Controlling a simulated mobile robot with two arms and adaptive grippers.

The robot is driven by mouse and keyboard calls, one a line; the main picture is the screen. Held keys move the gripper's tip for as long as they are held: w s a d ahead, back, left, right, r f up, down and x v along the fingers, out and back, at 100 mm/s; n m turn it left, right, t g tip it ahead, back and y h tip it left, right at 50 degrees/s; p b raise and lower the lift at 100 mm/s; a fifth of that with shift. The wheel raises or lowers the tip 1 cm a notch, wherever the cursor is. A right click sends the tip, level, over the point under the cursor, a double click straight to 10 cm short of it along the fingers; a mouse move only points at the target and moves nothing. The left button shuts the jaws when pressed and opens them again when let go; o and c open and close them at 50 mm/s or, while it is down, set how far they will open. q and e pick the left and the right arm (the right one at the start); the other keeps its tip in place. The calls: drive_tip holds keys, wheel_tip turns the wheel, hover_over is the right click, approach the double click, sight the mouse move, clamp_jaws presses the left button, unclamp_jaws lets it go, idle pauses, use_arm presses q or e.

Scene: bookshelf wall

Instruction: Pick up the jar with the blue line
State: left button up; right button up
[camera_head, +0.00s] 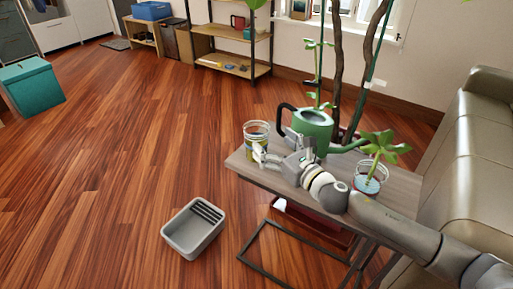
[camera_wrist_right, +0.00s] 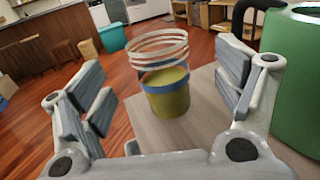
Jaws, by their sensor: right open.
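The jar with the blue line (camera_head: 259,128) is clear, with something yellow in its lower part, and stands upright at the left end of the small table (camera_head: 404,208). In the right wrist view the jar (camera_wrist_right: 166,97) shows its blue band and pale rings above it. My right gripper (camera_head: 270,155) is open, just beside the jar on its near side. In the wrist view its fingers (camera_wrist_right: 168,88) flank the jar left and right with gaps, and I see no contact. My left gripper is not in view.
A green watering can (camera_head: 313,128) stands close right of the jar; it also shows in the wrist view (camera_wrist_right: 296,80). A potted plant in a glass (camera_head: 369,180) is further right on the table. A grey bin (camera_head: 192,232) sits on the open floor; a sofa (camera_head: 480,150) is right.

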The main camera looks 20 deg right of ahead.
sight(263, 135)
drive_tip(key=x, duration=0.2)
drive_tip(key=shift+w+a, duration=0.15)
drive_tip(key=shift+w, duration=0.1)
drive_tip(key=x, duration=0.4)
drive_tip(key=shift+w+a+r+b, duration=0.2)
drive_tip(key=shift+a+b, duration=0.05)
drive_tip(key=shift+b, duration=0.05)
drive_tip(key=shift+w+a, duration=0.1)
drive_tip(key=shift+w, duration=0.3)
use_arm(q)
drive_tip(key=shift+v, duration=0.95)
use_arm(e)
drive_tip(key=c, duration=1.1)
